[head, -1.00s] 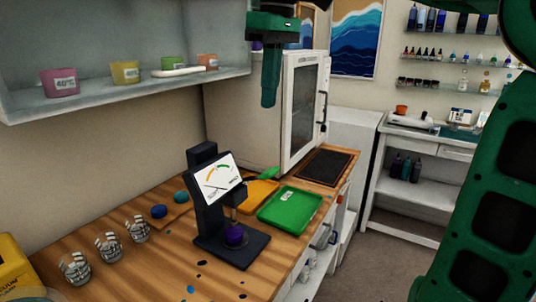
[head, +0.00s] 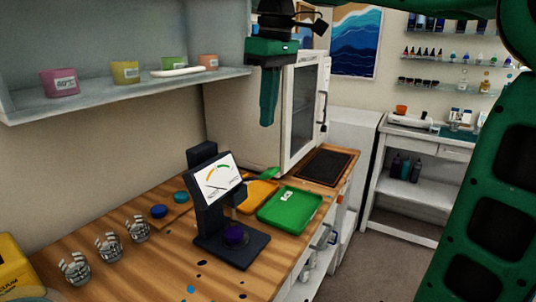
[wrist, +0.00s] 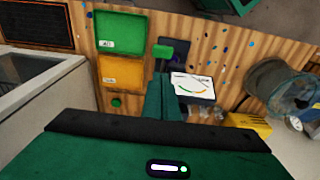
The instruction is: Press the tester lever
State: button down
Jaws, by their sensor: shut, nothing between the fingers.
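The tester (head: 205,205) is a black stand with a white dial on the wooden bench. A purple piece (head: 235,236) sits on its base under the plunger. The tester lever (head: 268,174) has a green end and sticks out behind the dial, toward the white cabinet. It also shows in the wrist view (wrist: 163,51), just beyond my fingertips. My gripper (head: 267,122) is shut and empty, pointing down. In the head view it is above the lever's green end, with a gap between them. The dial (wrist: 192,86) is right of my fingers in the wrist view.
A green tray (head: 290,208) and an orange tray (head: 262,192) lie beside the tester. The white cabinet (head: 298,110) stands behind my gripper. A wall shelf (head: 130,88) holds several cups. Wrapped clear cups (head: 108,247) stand at the front left of the bench.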

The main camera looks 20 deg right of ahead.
jog(key=shift+f, duration=1.55)
send_over(270, 169)
notch_tip(270, 169, down, 5)
jog(key=shift+s+a+r, duration=0.1)
jog(key=shift+s+a, duration=0.05)
jog(key=shift+s+d+f, duration=0.1)
jog(key=shift+s+f, duration=0.05)
jog(key=shift+f, duration=0.25)
jog(key=shift+s+d+f, duration=0.1)
jog(key=shift+f, duration=0.3)
